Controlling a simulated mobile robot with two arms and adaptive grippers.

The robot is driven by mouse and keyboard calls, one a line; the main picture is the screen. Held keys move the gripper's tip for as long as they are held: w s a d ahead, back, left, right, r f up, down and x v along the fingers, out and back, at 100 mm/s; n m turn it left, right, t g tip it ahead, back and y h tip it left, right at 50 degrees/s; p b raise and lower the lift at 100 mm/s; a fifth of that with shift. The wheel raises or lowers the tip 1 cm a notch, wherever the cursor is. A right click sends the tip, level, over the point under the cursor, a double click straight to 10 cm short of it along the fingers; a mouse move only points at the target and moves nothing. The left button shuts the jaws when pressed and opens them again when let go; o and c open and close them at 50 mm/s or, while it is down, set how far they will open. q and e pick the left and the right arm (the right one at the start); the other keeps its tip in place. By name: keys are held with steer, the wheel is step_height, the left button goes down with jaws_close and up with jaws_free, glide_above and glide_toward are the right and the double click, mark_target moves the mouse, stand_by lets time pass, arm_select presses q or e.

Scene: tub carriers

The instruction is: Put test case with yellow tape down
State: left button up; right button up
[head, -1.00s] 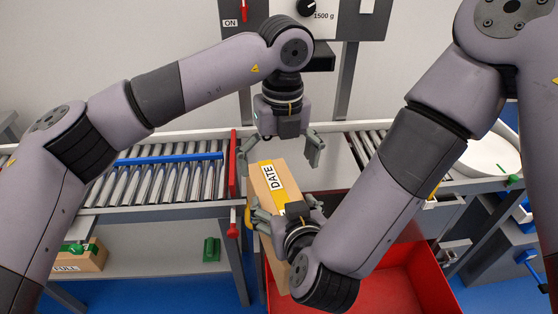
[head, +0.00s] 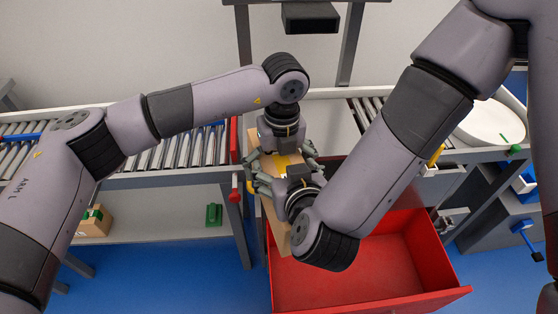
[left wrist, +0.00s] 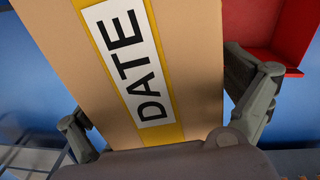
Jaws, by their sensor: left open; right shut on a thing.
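The test case (head: 279,232) is a long brown carton with a yellow tape band and a white DATE label. In the head view it hangs tilted at the left end of the red tub, partly hidden by my grippers. My right gripper (head: 286,177) is shut on it. My left gripper (head: 283,158) is open just behind the right one, over the case's far part. In the left wrist view the case (left wrist: 195,60) fills the middle, its DATE label facing the camera, with the open left fingers (left wrist: 165,115) on either side. Whether they touch it, I cannot tell.
An open red tub (head: 375,268) lies below the case, its visible floor empty. A roller conveyor (head: 150,155) with a red end plate (head: 234,145) is at left. Another carton (head: 96,222) and a green object (head: 214,214) sit on the lower shelf. A white round dish (head: 493,122) is at right.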

steer(key=shift+r, duration=0.1)
arm_select(q)
steer(key=c, duration=1.9)
arm_select(e)
steer(key=shift+a, duration=0.15)
steer(key=o, duration=1.6)
arm_select(q)
steer(key=shift+c, duration=0.3)
arm_select(e)
steer(key=o, duration=0.4)
steer(key=shift+o, duration=0.2)
